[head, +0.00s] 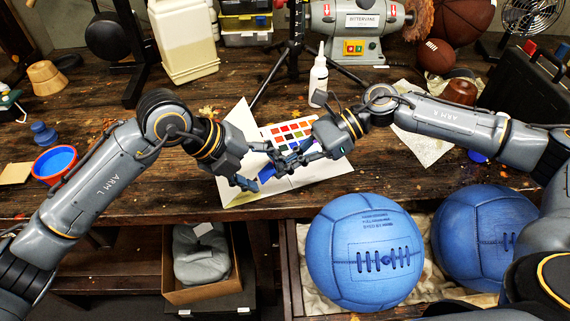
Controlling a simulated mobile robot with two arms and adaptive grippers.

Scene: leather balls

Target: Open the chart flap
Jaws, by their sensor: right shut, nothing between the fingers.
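The colour chart (325,172) is a pale card with rows of coloured swatches. It lies near the front edge of the bench. A plain white panel, which looks like its flap (239,116), slants up at the chart's left side. My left gripper (257,168) is over the chart's left part, its fingers apart. My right gripper (279,163) comes in from the right over the swatches, its fingers together and empty. The two grippers overlap in view and hide the chart's lower left. I cannot tell whether either touches the card.
A white dropper bottle (318,78) stands just behind the chart. A black tripod and a grinder (357,32) are farther back. A blue-filled bowl (56,163) is at left. Two blue leather balls (364,285) sit in front, below the bench edge. Another paper sheet (424,148) lies right.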

